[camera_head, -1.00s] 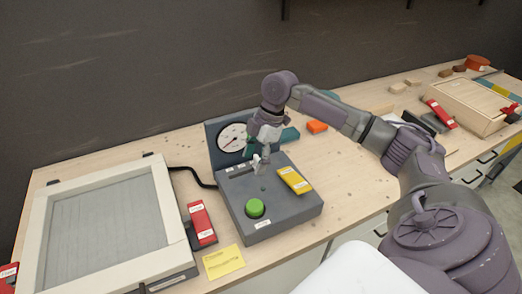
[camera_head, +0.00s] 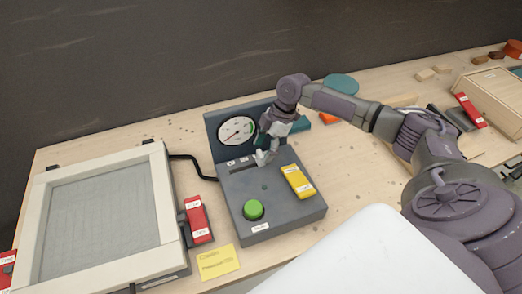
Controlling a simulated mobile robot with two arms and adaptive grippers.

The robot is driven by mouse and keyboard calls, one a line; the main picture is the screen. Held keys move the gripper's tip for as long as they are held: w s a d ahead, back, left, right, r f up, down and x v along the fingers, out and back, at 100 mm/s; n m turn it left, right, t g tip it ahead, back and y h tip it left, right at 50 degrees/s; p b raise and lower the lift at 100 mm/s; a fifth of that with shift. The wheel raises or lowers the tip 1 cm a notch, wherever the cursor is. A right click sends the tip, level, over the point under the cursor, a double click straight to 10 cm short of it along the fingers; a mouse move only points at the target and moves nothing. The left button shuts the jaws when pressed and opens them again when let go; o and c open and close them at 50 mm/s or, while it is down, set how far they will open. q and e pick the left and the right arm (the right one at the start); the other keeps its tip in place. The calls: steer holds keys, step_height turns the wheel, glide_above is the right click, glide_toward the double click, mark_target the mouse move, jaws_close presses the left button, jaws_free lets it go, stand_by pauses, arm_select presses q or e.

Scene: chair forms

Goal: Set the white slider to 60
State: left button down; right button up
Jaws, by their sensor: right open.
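A dark grey control box (camera_head: 233,210) stands on the bench, with a dial gauge (camera_head: 237,130) on its upright back panel. A slot with small white labels (camera_head: 240,163) runs along the top below the gauge. My right gripper (camera_head: 265,158) is at the right end of this slot, its fingers pointing down and open. The white slider cannot be told apart from the pale fingertips, and contact is unclear. The red gauge needle points to the lower left; its reading is too small to tell. My left gripper is not in view.
The box also carries a green button (camera_head: 253,209) and a yellow labelled block (camera_head: 297,181). A framed screen (camera_head: 100,225) lies left, with a red labelled clamp (camera_head: 198,218) beside it. A yellow note (camera_head: 218,262) lies in front. A wooden box (camera_head: 492,98) stands far right.

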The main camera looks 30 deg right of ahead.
steer(key=shift+a+f, duration=0.3)
steer(key=shift+f, duration=0.15)
steer(key=shift+a+f, duration=0.2)
steer(key=shift+f, duration=0.05)
steer(key=shift+a+f, duration=0.1)
steer(key=shift+f, duration=0.15)
steer(key=shift+w+f, duration=0.1)
steer(key=shift+f, duration=0.05)
steer(key=shift+c, duration=0.6)
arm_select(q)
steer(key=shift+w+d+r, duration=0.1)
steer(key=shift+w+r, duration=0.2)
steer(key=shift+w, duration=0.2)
arm_select(e)
jaws_close()
